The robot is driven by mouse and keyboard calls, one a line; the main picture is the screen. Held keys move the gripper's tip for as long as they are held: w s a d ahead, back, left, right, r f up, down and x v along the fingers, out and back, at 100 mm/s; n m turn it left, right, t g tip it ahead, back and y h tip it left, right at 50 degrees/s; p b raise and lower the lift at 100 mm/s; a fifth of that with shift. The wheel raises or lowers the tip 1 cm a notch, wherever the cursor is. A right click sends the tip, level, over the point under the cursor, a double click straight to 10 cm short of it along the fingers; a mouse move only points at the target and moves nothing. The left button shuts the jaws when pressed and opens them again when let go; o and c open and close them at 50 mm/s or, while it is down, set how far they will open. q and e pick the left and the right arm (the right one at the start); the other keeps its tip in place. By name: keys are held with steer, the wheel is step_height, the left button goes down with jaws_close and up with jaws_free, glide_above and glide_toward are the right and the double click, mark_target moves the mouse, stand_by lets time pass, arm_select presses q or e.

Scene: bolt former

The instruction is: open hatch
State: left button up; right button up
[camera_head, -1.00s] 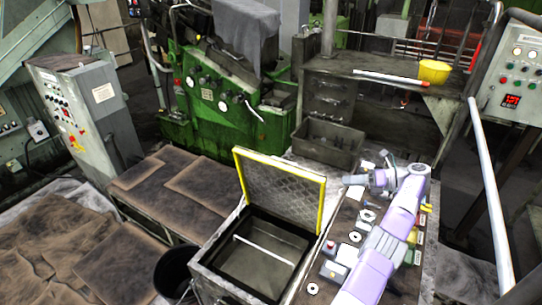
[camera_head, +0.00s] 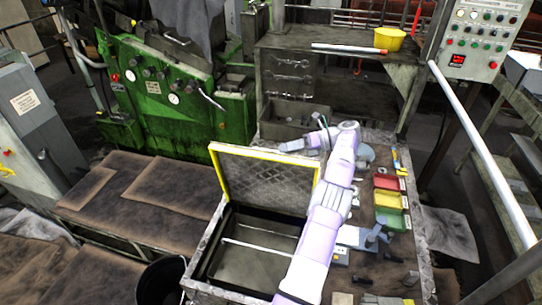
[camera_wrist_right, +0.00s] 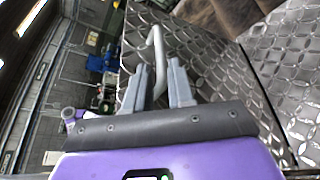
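The hatch lid (camera_head: 262,182), a diamond-plate panel with a yellow rim, stands raised at the back of a metal box (camera_head: 213,240). The box interior is open, with a pale bar across it. My right gripper (camera_head: 284,147) is behind the lid's top right corner in the head view. In the right wrist view, its two fingers (camera_wrist_right: 159,72) are apart, close to a bent grey handle (camera_wrist_right: 155,42) on the diamond plate (camera_wrist_right: 205,60). The handle runs down behind or between the fingers; I cannot tell if they touch it. My left gripper is not in view.
A grey bin (camera_head: 292,112) stands behind the lid. Red, yellow and green trays (camera_head: 388,200) and small parts lie on the bench at right. A black bucket (camera_head: 160,282) stands front left. A white rail (camera_head: 480,150) slants along the right.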

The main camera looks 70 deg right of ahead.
steer(key=shift+b+x, duration=0.55)
steer(key=shift+x, duration=2.25)
jaws_close()
